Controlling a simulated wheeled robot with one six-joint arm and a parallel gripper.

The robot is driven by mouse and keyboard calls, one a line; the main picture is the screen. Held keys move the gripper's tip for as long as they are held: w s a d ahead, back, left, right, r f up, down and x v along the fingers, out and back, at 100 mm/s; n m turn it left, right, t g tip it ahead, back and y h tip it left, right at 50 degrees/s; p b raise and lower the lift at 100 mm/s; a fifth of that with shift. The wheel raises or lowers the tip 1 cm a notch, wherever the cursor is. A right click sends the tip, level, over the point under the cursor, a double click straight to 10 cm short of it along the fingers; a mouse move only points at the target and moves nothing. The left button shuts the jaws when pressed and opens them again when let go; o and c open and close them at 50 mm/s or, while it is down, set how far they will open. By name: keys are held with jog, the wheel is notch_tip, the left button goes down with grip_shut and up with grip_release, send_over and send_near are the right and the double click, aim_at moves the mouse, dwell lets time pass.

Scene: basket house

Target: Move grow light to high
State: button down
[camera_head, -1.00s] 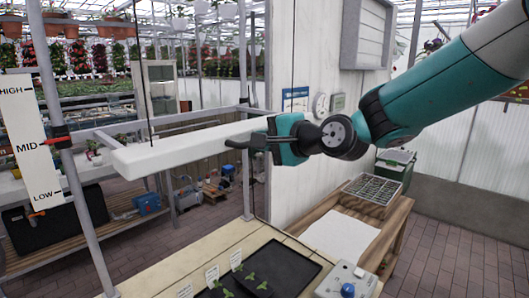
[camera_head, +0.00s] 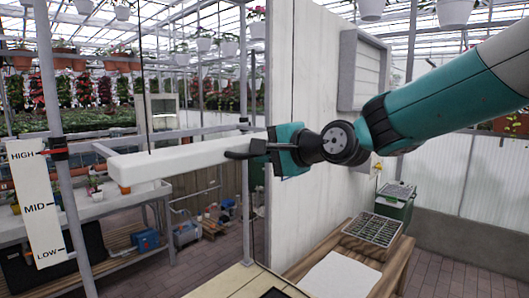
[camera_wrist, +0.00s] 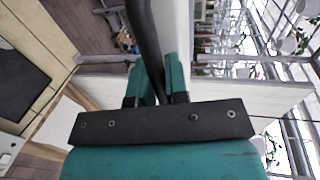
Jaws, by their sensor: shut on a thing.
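The grow light is a long white bar (camera_head: 180,157), roughly level and hanging on thin cables. The height scale (camera_head: 38,205) at the left is a white board marked HIGH, MID and LOW. A red and black clamp (camera_head: 58,152) on the grey post is level with the HIGH mark. The grip's contact is partly hidden.
Grey posts (camera_head: 60,120) and a crossbar stand by the light's left end. A white wall panel (camera_head: 310,120) stands behind my gripper. A wooden table (camera_head: 290,268) with a seedling tray (camera_head: 372,229) is below right. Shelves with plants stand behind left.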

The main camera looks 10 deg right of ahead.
jog(key=c, duration=1.1)
grip_release()
jog(key=shift+r, duration=0.4)
jog(key=shift+c, duration=0.2)
jog(key=shift+f, duration=0.1)
jog(key=b+v, duration=0.6)
jog(key=v, duration=1.1)
jog(key=shift+s, duration=0.2)
jog(key=shift+d, duration=0.1)
jog(key=s+a+f+n+g+h+b, duration=0.1)
jog(key=s+a+f+n+g, duration=0.3)
jog(key=f, duration=0.4)
jog(key=s+a+f+n+g+h+b, duration=0.1)
jog(key=s+a+f+n+g, duration=0.25)
jog(key=f, duration=0.55)
jog(key=s+d+f+n+g+h, duration=0.2)
jog(key=s+f+n+g+h, duration=0.1)
jog(key=s+f+n, duration=0.6)
jog(key=s+n+g, duration=0.1)
jog(key=s, duration=0.1)
jog(key=shift+s+d+f+g, duration=0.15)
jog(key=shift+s+f+g, duration=0.15)
jog(key=shift+f+g, duration=0.1)
